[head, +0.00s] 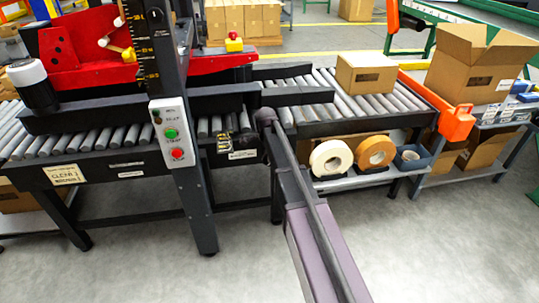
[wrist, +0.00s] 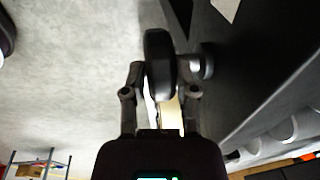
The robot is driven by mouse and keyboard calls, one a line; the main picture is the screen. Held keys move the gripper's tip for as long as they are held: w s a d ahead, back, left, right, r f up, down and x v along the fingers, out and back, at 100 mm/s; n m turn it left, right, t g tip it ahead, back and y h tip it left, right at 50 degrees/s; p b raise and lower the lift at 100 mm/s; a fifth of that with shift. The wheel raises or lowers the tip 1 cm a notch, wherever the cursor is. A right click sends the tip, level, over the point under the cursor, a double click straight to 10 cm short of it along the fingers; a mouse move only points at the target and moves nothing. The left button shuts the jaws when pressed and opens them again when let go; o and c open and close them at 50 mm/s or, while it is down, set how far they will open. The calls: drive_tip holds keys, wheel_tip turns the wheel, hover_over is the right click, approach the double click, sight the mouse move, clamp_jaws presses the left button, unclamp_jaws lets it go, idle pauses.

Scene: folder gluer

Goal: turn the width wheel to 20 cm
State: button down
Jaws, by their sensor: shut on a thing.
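The width wheel (wrist: 159,62) shows in the wrist view as a dark disc seen nearly edge-on, beside the dark machine frame. My gripper (wrist: 163,78) has one finger on each side of the wheel and is shut on it. A grey round piece (wrist: 207,62) sits just right of the wheel, towards the frame. In the head view my arm reaches to the front of the machine and hides the wheel and the gripper.
A control panel (head: 172,132) with green and red buttons is on the upright post left of my arm. A roller conveyor (head: 315,90) carries a carton (head: 365,74). The floor in front is clear.

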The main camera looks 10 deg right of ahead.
drive_tip(key=shift+s, duration=0.1)
drive_tip(key=shift+c, duration=1.9)
unclamp_jaws()
drive_tip(key=shift+f, duration=0.1)
drive_tip(key=shift+d+y, duration=0.1)
drive_tip(key=shift+y, duration=0.2)
wheel_tip(320, 180, up, 14)
drive_tip(key=s+p, duration=0.2)
drive_tip(key=p, duration=1.2)
drive_tip(key=s+r+n+p, duration=0.4)
drive_tip(key=s+n, duration=0.1)
drive_tip(key=s, duration=0.3)
drive_tip(key=s+r+n+g+p, duration=0.1)
drive_tip(key=s+r+n+p, duration=0.4)
drive_tip(key=s, duration=0.4)
drive_tip(key=shift+s+d+n, duration=0.2)
drive_tip(key=shift+d+n, duration=0.05)
drive_tip(key=shift+n, duration=0.55)
